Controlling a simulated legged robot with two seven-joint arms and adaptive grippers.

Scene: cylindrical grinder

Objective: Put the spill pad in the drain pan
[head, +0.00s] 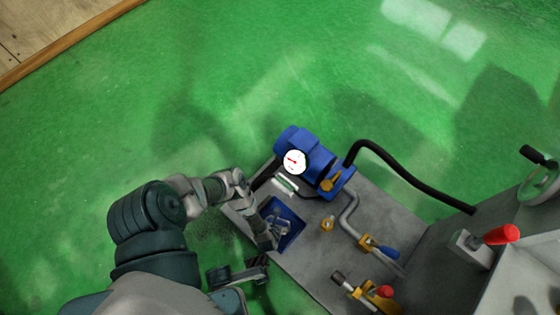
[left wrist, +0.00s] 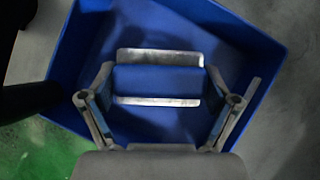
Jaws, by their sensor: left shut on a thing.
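The drain pan (head: 270,209) is a blue open tray on the grey machine base. It fills much of the left wrist view, where its wall (left wrist: 62,62) shows. My left gripper (head: 283,226) reaches down over the pan. In the left wrist view the left gripper (left wrist: 158,86) is shut on a flat piece with two pale strips and a blue band between them, which I take as the spill pad (left wrist: 158,57). It is over or inside the pan; I cannot tell whether it touches the floor of the pan.
A blue pump (head: 306,153) with a round white gauge (head: 294,161) stands behind the pan. Pipes, yellow fittings and a blue-handled valve (head: 388,252) lie to the right. A black hose (head: 415,178) runs to the machine. Green floor (head: 200,110) is clear at left.

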